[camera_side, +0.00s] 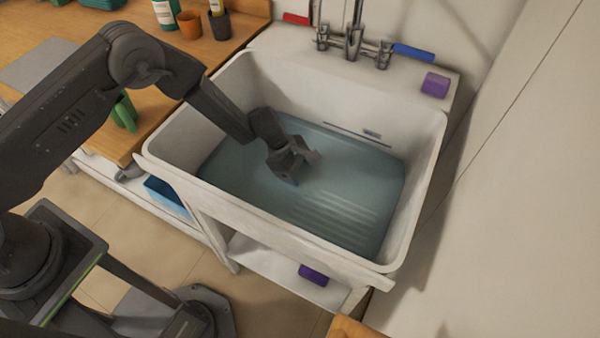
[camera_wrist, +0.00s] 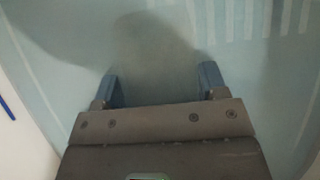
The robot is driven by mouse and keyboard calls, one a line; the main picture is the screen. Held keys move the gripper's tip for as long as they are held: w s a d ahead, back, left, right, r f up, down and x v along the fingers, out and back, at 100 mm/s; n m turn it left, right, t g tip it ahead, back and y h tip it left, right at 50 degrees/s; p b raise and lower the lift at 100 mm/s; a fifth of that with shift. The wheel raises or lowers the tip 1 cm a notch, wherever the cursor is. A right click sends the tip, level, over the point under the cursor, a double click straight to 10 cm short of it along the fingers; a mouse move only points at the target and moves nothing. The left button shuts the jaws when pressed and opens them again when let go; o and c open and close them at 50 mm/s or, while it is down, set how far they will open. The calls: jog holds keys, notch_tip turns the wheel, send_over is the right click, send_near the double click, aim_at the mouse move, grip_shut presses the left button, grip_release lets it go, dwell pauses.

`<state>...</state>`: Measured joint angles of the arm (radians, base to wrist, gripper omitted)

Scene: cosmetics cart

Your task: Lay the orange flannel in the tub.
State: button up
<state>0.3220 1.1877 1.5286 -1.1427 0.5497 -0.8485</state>
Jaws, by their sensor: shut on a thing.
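The white tub (camera_side: 425,170) stands in the middle of the side view, with bluish water over its ribbed floor. My gripper (camera_side: 296,178) is inside the tub, pointing down, low over or at the water. In the wrist view its two blue fingertips (camera_wrist: 158,82) stand apart, and only the water and a dark shadow show between them. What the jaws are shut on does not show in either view.
A wooden counter (camera_side: 150,62) with pots and a green container (camera_side: 124,112) lies left. A wall rises at right.

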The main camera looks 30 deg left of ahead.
jog(key=shift+f, duration=0.15)
jog(key=o, duration=0.9)
jog(key=shift+o, duration=0.2)
